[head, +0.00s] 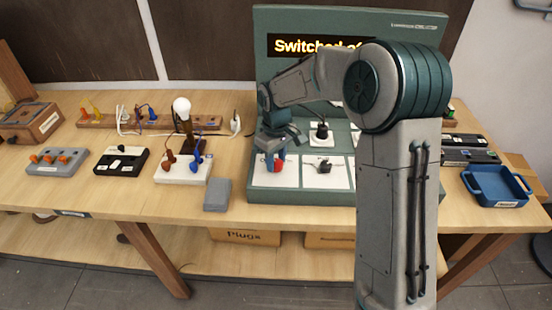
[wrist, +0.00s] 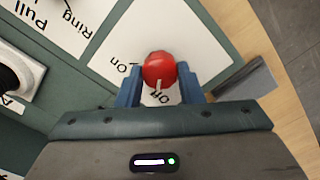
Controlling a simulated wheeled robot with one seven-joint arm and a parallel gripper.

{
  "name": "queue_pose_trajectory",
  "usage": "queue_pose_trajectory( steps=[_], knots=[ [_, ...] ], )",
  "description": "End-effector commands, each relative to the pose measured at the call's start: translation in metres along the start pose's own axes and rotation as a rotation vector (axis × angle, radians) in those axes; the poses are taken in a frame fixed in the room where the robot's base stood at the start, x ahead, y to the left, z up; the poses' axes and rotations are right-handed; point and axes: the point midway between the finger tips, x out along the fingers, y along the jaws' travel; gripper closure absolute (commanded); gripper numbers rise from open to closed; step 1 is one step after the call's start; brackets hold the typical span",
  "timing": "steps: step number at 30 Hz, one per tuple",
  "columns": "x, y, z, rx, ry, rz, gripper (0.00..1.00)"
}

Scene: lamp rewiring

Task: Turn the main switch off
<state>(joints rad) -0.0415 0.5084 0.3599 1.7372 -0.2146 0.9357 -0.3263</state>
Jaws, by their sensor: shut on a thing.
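The main switch is a red round knob (wrist: 159,68) on a white card (wrist: 165,35) marked "On", with a second label partly hidden beneath the knob. A pale pointer line on the knob points toward that second label, toward my palm. My gripper (wrist: 159,80) is shut on the knob, with one blue finger on each side. In the head view the gripper (head: 275,161) reaches down to the knob at the panel's front left. The panel display (head: 300,46) reads "Switched o…", its end hidden by my arm.
The green panel (head: 262,22) holds other cards, a black knob (head: 321,131) and a small lever (head: 324,166). A grey block (head: 217,195) stands left of the panel. A lamp with a bulb (head: 182,108) stands farther left; a blue tray (head: 497,187) lies right.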

Motion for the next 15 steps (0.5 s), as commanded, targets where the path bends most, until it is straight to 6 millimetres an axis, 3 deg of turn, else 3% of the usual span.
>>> queue_pose_trajectory(
  steps=[15],
  knots=[
    [-0.0020, 0.0004, -0.0016, -0.173, 0.006, 0.003, 0.89]
  ],
)
